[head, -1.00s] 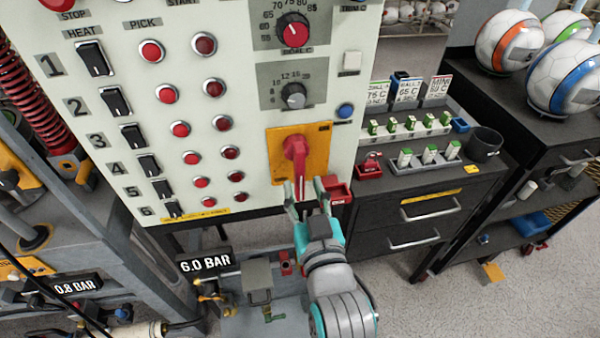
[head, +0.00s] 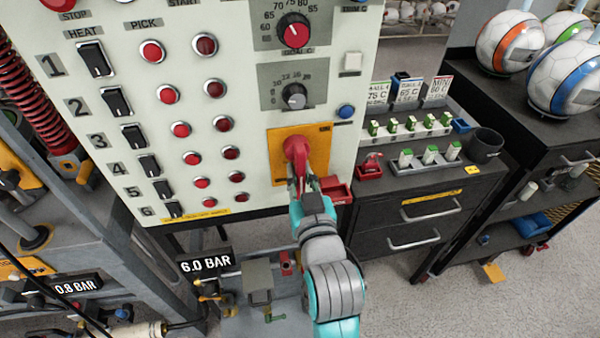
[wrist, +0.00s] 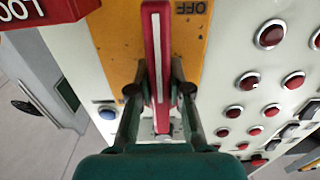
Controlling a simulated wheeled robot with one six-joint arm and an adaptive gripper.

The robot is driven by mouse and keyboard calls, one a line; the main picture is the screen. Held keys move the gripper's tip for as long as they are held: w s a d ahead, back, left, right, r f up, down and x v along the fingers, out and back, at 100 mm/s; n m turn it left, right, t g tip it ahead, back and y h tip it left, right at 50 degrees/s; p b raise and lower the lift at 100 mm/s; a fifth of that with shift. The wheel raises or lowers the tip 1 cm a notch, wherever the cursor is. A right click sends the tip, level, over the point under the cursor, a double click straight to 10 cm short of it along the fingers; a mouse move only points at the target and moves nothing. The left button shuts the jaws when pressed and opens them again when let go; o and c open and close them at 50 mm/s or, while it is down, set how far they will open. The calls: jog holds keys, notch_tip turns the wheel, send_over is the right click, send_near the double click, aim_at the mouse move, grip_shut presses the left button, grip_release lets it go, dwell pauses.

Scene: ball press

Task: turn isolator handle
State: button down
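The red isolator handle (head: 297,155) sits on a yellow plate (head: 318,150) low on the white control panel. It points downward in the head view. In the wrist view the handle (wrist: 157,60) stands between my two fingers, with the printed word OFF beside it on the plate. My gripper (head: 304,184) is at the handle's lower end. In the wrist view my gripper (wrist: 160,92) has one finger on each side of the handle, close against it, and looks shut on it. The exact contact is partly hidden by the fingers.
Round red buttons (head: 231,152) and black switches (head: 133,137) cover the panel to the left. A dark drawer cabinet (head: 425,215) stands to the right. Pipework with a 6.0 BAR sign (head: 206,262) lies below.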

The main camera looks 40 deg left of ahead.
jog(key=shift+w+d+n, duration=0.1)
jog(key=shift+n, duration=0.2)
jog(key=n, duration=0.2)
jog(key=w+d+n, duration=0.1)
jog(key=n, duration=0.2)
jog(key=w+r+n, duration=0.1)
jog(key=n, duration=0.2)
jog(key=shift+d+r, duration=0.1)
jog(key=shift+d, duration=0.25)
jog(key=n, duration=0.1)
jog(key=r+n, duration=0.1)
jog(key=n, duration=0.2)
jog(key=shift+w+d+r+n, duration=0.15)
jog(key=shift+w+d+n, duration=0.15)
jog(key=shift+w, duration=0.05)
jog(key=shift+w+d+r+n, duration=0.1)
jog(key=shift+r+n, duration=0.25)
jog(key=shift+n, duration=0.8)
jog(key=shift+r+n, duration=0.35)
jog(key=shift+n, duration=0.8)
jog(key=c, duration=1.1)
grip_release()
jog(key=shift+r, duration=0.1)
